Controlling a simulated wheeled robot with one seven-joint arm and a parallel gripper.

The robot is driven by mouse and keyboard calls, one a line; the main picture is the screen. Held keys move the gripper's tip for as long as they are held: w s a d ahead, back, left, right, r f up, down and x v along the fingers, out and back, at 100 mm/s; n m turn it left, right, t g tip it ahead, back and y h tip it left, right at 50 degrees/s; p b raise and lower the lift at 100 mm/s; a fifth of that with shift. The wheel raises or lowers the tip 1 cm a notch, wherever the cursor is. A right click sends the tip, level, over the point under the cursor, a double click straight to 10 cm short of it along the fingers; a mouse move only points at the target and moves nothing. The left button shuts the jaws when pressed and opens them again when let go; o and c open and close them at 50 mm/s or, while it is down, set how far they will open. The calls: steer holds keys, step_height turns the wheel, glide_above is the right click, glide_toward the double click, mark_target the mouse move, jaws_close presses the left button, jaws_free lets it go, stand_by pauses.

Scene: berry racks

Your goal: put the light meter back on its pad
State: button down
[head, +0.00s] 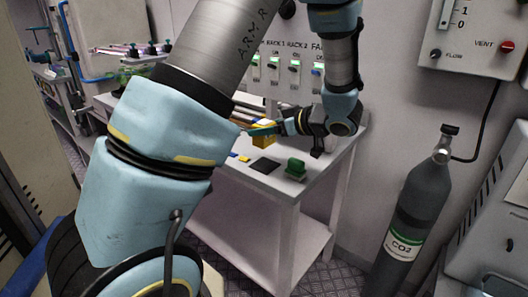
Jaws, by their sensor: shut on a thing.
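My gripper (272,129) is above the white side table, pointing left in the head view. It is shut on a small yellow block-like thing (264,142), which looks like the light meter. Its teal finger crosses the upper part of that thing, and the far side is hidden. A flat dark pad (265,166) lies bare on the table, below the held thing and near the front edge. I cannot tell for sure how high the held thing is above the tabletop.
A green object (296,169) stands right of the pad near the table (252,183) corner. Small yellow (232,155) and blue (244,159) squares lie left of the pad. A switch panel (290,72) is on the wall behind. A CO2 cylinder (405,225) stands right of the table.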

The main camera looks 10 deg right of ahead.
step_height(320, 180, down, 6)
steer(key=shift+f, duration=0.25)
steer(key=shift+f, duration=0.2)
jaws_free()
steer(key=shift+r, duration=0.25)
steer(key=b+v, duration=0.1)
steer(key=v, duration=1.1)
